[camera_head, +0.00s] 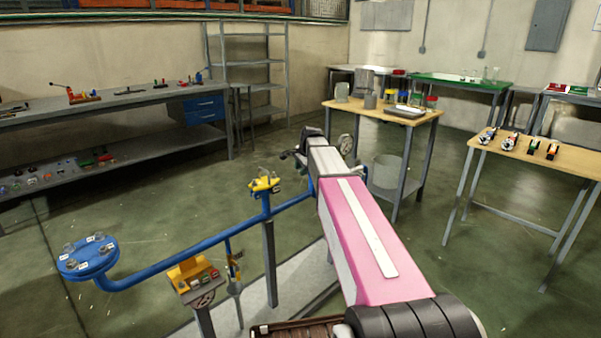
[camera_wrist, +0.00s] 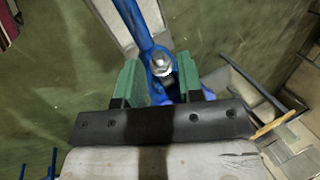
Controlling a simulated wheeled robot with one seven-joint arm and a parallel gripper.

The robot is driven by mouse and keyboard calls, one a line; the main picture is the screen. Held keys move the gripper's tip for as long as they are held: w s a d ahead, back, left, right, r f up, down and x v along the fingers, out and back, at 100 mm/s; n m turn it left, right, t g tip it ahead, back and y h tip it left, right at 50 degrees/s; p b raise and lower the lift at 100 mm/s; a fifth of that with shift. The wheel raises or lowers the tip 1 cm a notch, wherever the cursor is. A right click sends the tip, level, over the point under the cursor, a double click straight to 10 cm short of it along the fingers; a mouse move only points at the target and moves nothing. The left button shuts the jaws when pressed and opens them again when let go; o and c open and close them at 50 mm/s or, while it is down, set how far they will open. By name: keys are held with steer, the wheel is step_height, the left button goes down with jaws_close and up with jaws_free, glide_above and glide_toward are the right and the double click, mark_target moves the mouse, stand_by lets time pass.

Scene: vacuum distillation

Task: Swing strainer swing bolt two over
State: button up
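A silver bolt head or nut (camera_wrist: 161,65) sits on a blue fitting (camera_wrist: 168,90) at the end of a blue pipe in the wrist view. I take it for the swing bolt of the strainer. My gripper (camera_wrist: 160,78) has two green fingers apart, one on each side of the bolt, with a narrow gap showing. I cannot tell how deep the fingers reach beside it. In the head view my pink arm hides the strainer and the bolt. The blue pipe (camera_head: 292,203) runs behind my arm there.
A yellow valve (camera_head: 264,183) and a blue flange (camera_head: 88,258) are on the pipe line left of my arm. A wooden table (camera_head: 385,110) with jars is behind my arm; another table (camera_head: 535,150) is right. Green floor is open between.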

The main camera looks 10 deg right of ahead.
steer(key=shift+x, duration=0.85)
jaws_close()
steer(key=shift+s+a+f+h, duration=0.15)
steer(key=shift+s+f+h, duration=0.05)
steer(key=shift+f+h, duration=0.1)
steer(key=shift+t, duration=0.4)
jaws_free()
